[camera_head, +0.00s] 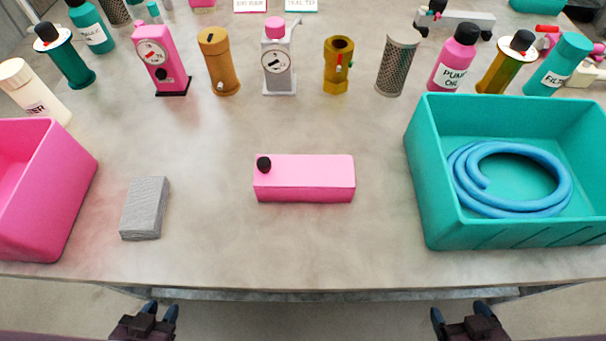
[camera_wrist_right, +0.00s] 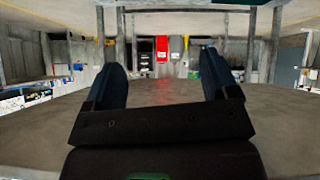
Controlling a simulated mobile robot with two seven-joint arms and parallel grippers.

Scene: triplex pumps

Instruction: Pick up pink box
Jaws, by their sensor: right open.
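A pink rectangular box (camera_head: 304,184) with a black knob at its left end lies in the middle of the table in the head view. A larger open-topped pink bin (camera_head: 40,205) stands at the left edge. My left gripper (camera_head: 160,310) is empty, below the table's front edge in the picture, with a gap between its fingertips. My right gripper (camera_head: 460,311) is open and empty, right of the box and also at the bottom of the picture. Its spread fingers show in the right wrist view (camera_wrist_right: 162,62), with nothing between them. Neither gripper touches the box.
A grey block (camera_head: 145,208) lies left of the box. A teal bin (camera_head: 425,190) holding a coiled blue hose (camera_head: 510,207) stands to the right. Several pumps, bottles and cylinders, such as a pink gauge unit (camera_head: 160,62), line the back. The table around the pink box is clear.

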